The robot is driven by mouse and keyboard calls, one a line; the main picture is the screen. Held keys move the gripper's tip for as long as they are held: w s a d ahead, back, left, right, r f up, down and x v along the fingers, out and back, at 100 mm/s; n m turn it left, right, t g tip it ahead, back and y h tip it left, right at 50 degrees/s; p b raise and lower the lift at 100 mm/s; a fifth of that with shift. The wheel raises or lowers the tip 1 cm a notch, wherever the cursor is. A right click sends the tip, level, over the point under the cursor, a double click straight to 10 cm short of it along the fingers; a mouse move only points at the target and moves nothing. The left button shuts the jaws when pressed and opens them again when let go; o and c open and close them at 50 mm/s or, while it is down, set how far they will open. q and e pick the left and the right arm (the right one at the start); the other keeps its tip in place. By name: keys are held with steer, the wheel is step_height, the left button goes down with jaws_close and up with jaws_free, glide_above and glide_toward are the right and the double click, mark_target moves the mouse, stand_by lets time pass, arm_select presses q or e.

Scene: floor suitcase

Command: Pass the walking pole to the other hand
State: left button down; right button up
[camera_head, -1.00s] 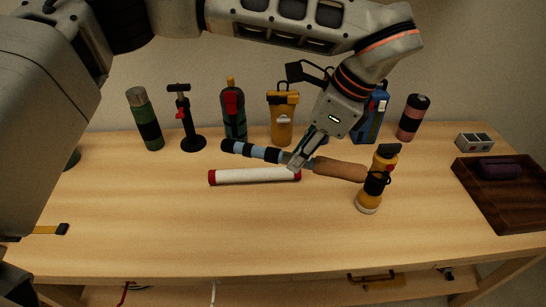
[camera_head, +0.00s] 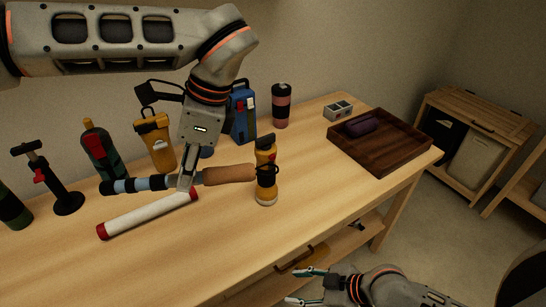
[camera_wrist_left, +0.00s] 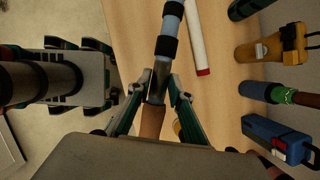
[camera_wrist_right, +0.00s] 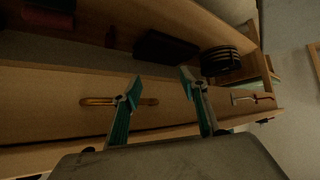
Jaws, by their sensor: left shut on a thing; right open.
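The walking pole (camera_head: 228,174) has a brown cork-like handle and a blue and black shaft. My left gripper (camera_head: 187,182) is shut on it around the middle, just beside the handle, and holds it above the table. The left wrist view also shows the pole (camera_wrist_left: 168,38) between the left fingers (camera_wrist_left: 158,90). My right gripper (camera_head: 300,286) is open and empty, low in front of the table's front edge, well apart from the pole. Its spread fingers show in the right wrist view (camera_wrist_right: 160,85), with drawer fronts beyond them.
A dark wooden tray (camera_head: 400,143) stands at the right. The front of the table is clear.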

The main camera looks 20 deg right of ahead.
step_height(320, 180, up, 9)
steer(key=s+d+n+g+y, duration=0.1)
steer(key=s+n+g+y, duration=0.1)
steer(key=n+g, duration=0.25)
steer(key=n+t+y, duration=0.2)
steer(key=n+y, duration=0.2)
glide_toward(215, 176)
steer(key=d, duration=0.2)
steer(key=x, duration=1.2)
steer(key=shift+w+a+f, duration=0.15)
steer(key=shift+w+f, duration=0.1)
steer(key=shift+w, duration=0.05)
jaws_close()
arm_select(q)
steer(key=c, duration=1.7)
jaws_free()
